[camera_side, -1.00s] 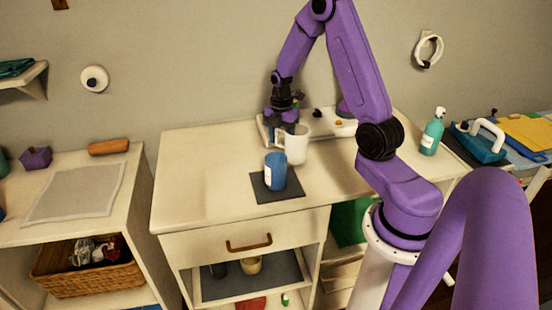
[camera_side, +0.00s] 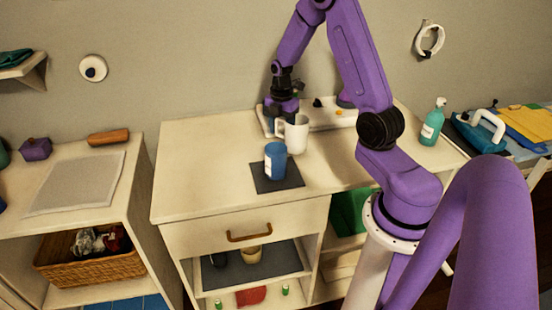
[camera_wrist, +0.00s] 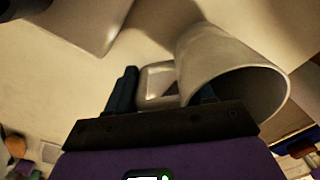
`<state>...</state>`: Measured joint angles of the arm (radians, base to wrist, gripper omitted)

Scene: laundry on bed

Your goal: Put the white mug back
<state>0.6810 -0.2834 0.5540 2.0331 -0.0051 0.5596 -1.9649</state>
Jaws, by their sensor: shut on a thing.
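The white mug (camera_side: 297,135) is upright in the side view, just behind a blue cup (camera_side: 275,162) that stands on a dark square mat (camera_side: 290,180). My gripper (camera_side: 280,122) comes down from above at the mug's left side, where the handle is. In the wrist view my gripper (camera_wrist: 165,95) is shut on the handle of the mug (camera_wrist: 215,60), with the mug's open mouth turned toward the lower right. I cannot tell whether the mug's base touches the tabletop.
A low white tray or stand (camera_side: 330,115) with small items sits behind, against the wall. A teal pump bottle (camera_side: 433,122) stands at the right. The left of the cabinet top (camera_side: 200,170) is clear. A shelf below holds a beige cup (camera_side: 251,254).

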